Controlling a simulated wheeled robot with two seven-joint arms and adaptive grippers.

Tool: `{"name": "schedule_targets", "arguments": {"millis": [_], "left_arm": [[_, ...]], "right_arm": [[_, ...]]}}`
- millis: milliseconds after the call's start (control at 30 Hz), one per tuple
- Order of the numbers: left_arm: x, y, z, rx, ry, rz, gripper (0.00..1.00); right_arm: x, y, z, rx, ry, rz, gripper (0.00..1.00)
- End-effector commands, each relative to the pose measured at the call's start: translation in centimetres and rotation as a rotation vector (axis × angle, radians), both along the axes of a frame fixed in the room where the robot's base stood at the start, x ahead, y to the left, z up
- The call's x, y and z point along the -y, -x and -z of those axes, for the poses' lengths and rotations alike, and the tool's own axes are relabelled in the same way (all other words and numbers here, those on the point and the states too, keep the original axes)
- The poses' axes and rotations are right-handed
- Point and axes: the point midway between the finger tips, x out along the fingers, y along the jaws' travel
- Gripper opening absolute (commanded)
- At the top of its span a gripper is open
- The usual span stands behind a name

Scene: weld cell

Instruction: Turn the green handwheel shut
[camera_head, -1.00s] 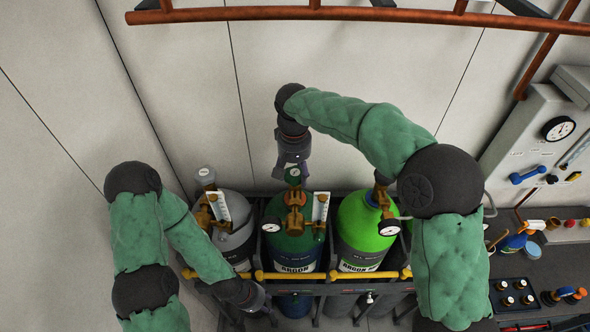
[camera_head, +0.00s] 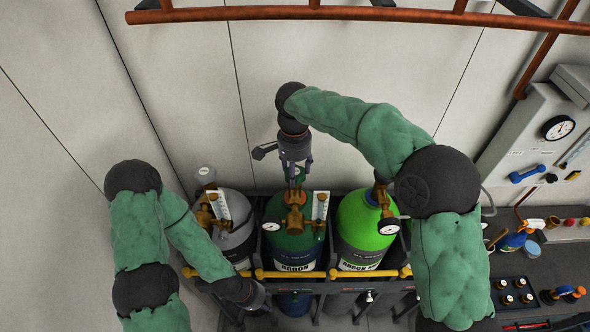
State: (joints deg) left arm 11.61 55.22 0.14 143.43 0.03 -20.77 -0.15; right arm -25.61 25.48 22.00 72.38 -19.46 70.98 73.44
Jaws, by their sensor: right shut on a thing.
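The green handwheel (camera_head: 300,173) sits on top of the dark green argon cylinder (camera_head: 285,243), the middle one of the rack. My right gripper (camera_head: 296,168) comes down from above, shut on the handwheel, and hides most of it. A brass regulator (camera_head: 295,213) with a dial gauge and a flow tube stands just below the wheel. My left gripper (camera_head: 260,303) is low at the left, near the front of the rack, below the yellow rail. Its fingers are too small and dark to tell open from shut.
A grey cylinder (camera_head: 232,236) stands to the left and a bright green cylinder (camera_head: 360,226) to the right, both with regulators. A yellow rail (camera_head: 290,275) crosses in front. A copper pipe (camera_head: 360,15) runs above. A bench with bottles lies at right.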

Motion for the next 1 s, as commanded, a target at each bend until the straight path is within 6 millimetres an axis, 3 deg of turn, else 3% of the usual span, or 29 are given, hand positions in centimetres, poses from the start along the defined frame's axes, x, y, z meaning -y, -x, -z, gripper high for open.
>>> {"name": "schedule_targets", "arguments": {"millis": [300,767,800,867,1000], "left_arm": [[0.0,0.0,0.03,0.0,0.0,0.0,0.4],[0.0,0.0,0.03,0.0,0.0,0.0,0.4],[0.0,0.0,0.03,0.0,0.0,0.0,0.4],[0.0,0.0,0.03,0.0,0.0,0.0,0.4],[0.0,0.0,0.03,0.0,0.0,0.0,0.4]], "right_arm": [[-0.06,0.11,0.18,-0.005,0.0,0.097,0.25],[-0.07,0.11,0.19,-0.004,0.0,0.111,0.25],[-0.06,0.11,0.19,-0.004,0.0,0.111,0.61],[-0.07,0.1,0.18,-0.004,0.0,0.111,0.78],[-0.05,0.06,0.11,-0.002,0.001,0.11,0.82]]}}
